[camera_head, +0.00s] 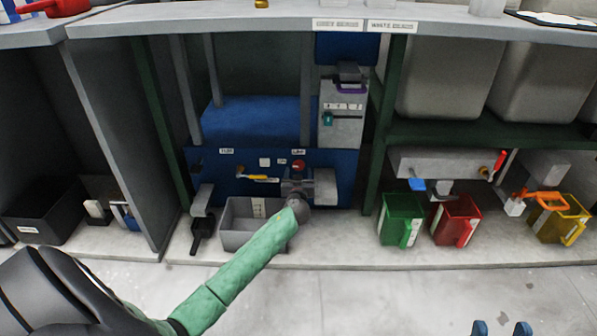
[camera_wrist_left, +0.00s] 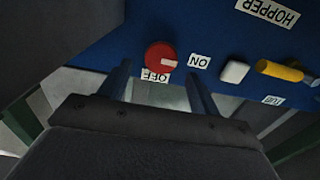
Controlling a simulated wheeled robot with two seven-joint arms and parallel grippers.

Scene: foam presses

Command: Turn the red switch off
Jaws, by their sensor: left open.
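The red switch (camera_head: 298,164) is a round knob on the blue panel, and it also shows in the left wrist view (camera_wrist_left: 158,54). Its pale mark is on the side toward the ON label (camera_wrist_left: 200,62); the OFF label (camera_wrist_left: 155,76) is right beside the knob. My left gripper (camera_wrist_left: 158,72) is open, its two fingers pointing at the panel on either side of the knob in that view; I cannot tell whether they touch it. In the head view the left gripper (camera_head: 297,184) is just below the switch. Two blue fingertips of my right gripper (camera_head: 501,328) show, apart, at the bottom edge.
A yellow handle (camera_head: 260,178) and a white button (camera_wrist_left: 235,72) are beside the switch. A grey bin (camera_head: 232,238) stands below the panel. Green (camera_head: 397,230), red (camera_head: 450,232) and yellow (camera_head: 553,232) bins stand to the right. The floor in front is clear.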

